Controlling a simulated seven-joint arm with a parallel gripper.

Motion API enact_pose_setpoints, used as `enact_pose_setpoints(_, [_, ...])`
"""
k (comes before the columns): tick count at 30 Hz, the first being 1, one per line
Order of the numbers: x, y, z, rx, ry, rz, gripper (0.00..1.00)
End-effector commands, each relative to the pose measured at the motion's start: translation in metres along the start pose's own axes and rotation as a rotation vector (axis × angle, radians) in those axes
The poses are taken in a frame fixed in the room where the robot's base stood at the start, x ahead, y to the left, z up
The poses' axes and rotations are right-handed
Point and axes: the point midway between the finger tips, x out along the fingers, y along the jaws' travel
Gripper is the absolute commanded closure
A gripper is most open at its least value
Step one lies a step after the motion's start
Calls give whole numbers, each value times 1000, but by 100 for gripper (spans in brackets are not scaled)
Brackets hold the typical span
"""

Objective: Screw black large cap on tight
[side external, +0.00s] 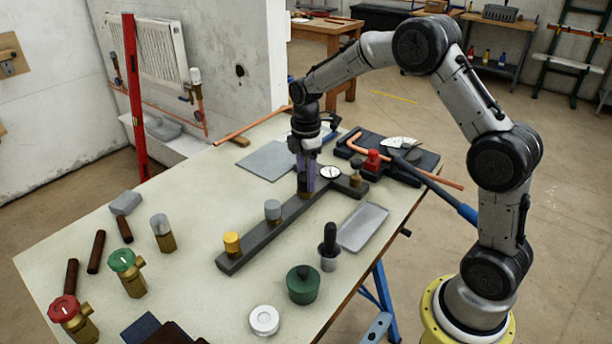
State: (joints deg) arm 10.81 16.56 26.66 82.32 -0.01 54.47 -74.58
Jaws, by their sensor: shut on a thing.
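A dark grey bar (262,235) lies across the table and carries a row of brass fittings. A yellow cap (232,240) sits on the fitting at its near end, and a grey cap (273,208) sits on the middle one. My gripper (305,185) points straight down over the fitting farther along the bar. Its purple-grey fingers are shut on a small dark piece at the top of this fitting, which appears to be the black large cap. The fingers hide most of it, so I cannot tell how it sits on the thread.
A round gauge (331,172) and a brass fitting (355,176) stand on the bar's side branch, close right of my gripper. A black-handled tool (328,245), a green pot (303,285) and a grey tray (363,227) stand nearer. Valves (126,268) stand left.

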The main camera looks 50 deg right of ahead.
Motion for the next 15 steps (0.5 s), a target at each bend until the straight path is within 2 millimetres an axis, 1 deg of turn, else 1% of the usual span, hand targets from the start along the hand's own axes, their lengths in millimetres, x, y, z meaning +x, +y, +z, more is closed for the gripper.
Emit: enact_pose_setpoints(15, [0, 0, 0, 668, 0, 0, 100])
